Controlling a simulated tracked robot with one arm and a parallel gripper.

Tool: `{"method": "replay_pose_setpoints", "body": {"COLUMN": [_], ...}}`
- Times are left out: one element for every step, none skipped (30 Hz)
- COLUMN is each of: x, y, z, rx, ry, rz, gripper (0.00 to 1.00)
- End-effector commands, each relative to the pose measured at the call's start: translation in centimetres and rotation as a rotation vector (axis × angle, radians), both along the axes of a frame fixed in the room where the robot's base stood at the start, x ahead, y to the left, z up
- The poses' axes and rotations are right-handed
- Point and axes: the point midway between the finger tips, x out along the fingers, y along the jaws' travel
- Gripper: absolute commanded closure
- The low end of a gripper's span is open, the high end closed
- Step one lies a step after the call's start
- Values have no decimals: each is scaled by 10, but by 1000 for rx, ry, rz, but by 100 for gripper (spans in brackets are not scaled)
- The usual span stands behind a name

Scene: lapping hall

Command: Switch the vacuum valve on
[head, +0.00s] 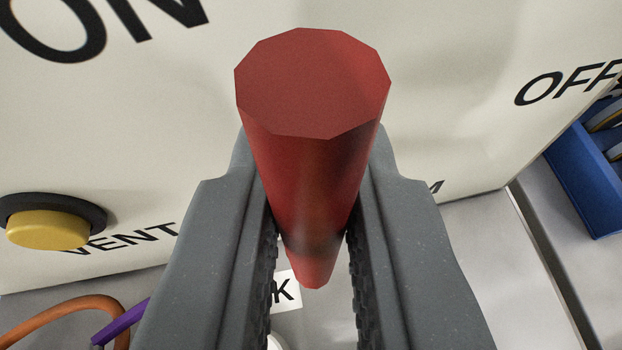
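The valve's red handle (312,170) stands out from a cream panel in the middle of the head view, its flat many-sided end towards me. My gripper (312,235) has one grey finger on each side of it, and the handle fills the gap with no clear space showing. The handle lies in front of the fingertips and hides where they touch. Large black "ON" lettering (105,25) is at upper left and "OFF" (568,85) at the right. The handle's end is between the two words. The handle's mounting is hidden.
A yellow button (48,229) in a black ring, beside "VENT" lettering, sits low on the left. An orange hose (70,315) and a purple piece (120,325) are below it. A blue bin (588,180) stands at the right edge. A grey surface lies below the panel.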

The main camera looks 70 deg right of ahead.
Motion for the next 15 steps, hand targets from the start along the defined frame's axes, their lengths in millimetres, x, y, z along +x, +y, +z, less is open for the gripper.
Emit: {"method": "replay_pose_setpoints", "body": {"x": [0, 0, 0, 0, 0, -1, -1, -1, -1, -1, -1, -1, -1, -1, -1], "y": [4, 4, 4, 3, 3, 3, 3, 3, 3, 3, 2, 2, 1, 1, 1], "z": [-5, -5, -5, -5, -5, -5, -5, -5, -5, -5, -5, -4, -4, -3, -3], "rx": [10, 10, 10, 10, 9, 9, 9, 9, 9, 8, 8, 8, 7, 6, 5], "ry": [7, 7, 6, 6, 6, 6, 5, 6, 6, 5, 5, 5, 4, 4, 3], "rz": [5, 5, 5, 4, 4, 4, 3, 2, 2, 2, 2, 1, 0, 0, 0], "gripper": [100, 100, 100, 100, 100, 100, 100, 100, 100, 80, 72, 64, 64, 64, 64]}}
